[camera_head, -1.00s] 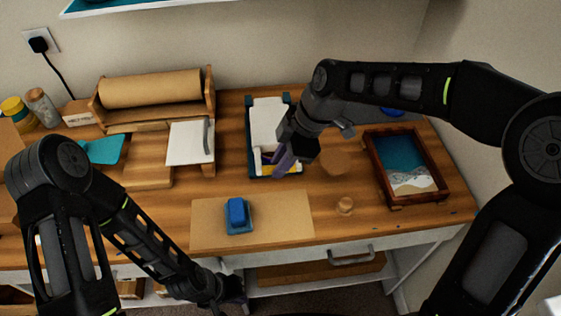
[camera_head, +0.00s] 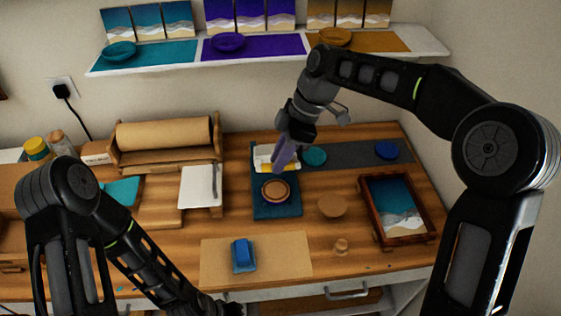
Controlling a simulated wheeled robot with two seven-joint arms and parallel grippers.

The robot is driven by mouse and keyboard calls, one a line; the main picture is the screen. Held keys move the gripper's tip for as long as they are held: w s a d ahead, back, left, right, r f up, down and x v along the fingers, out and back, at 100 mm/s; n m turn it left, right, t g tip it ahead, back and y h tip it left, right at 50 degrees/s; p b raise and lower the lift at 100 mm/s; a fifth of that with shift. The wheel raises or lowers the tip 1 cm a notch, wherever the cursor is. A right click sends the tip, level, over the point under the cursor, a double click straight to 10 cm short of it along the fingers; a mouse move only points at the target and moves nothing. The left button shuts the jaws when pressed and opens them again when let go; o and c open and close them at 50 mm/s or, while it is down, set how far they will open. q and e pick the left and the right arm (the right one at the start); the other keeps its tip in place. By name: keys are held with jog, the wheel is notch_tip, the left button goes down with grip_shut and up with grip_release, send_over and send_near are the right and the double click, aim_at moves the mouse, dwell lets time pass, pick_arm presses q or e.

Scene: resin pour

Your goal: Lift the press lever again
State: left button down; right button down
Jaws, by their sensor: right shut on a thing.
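The press has a dark teal base (camera_head: 277,210) in the middle of the workbench. A round wooden piece (camera_head: 275,191) with a purple rim sits on its front part. The white press lever (camera_head: 262,154), with a yellow edge, shows at the back of the base and looks raised. My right gripper (camera_head: 284,158), with purplish fingers, is shut on the lever, though the grip itself is partly hidden. My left gripper (camera_head: 228,307) is low at the bottom edge, away from the press. It is dark and cut off, so its jaws cannot be made out.
A framed wave picture (camera_head: 398,209) and a wooden disc (camera_head: 332,206) lie right of the press. A blue block (camera_head: 243,255) stands on a brown mat (camera_head: 285,252) in front. A paper roll holder (camera_head: 165,135) stands back left. A shelf (camera_head: 270,47) hangs above.

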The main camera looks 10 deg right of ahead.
jog(key=shift+w+d+f, duration=0.2)
jog(key=shift+w, duration=0.1)
jog(key=c, duration=1.7)
grip_release()
jog(key=shift+o, duration=1.3)
jog(key=shift+w+a+f, duration=0.1)
jog(key=shift+w+f, duration=0.05)
jog(key=shift+w, duration=0.2)
jog(key=shift+o, duration=0.7)
jog(key=shift+s, duration=0.15)
jog(key=b+v, duration=0.1)
jog(key=v, duration=0.6)
jog(key=shift+r, duration=0.45)
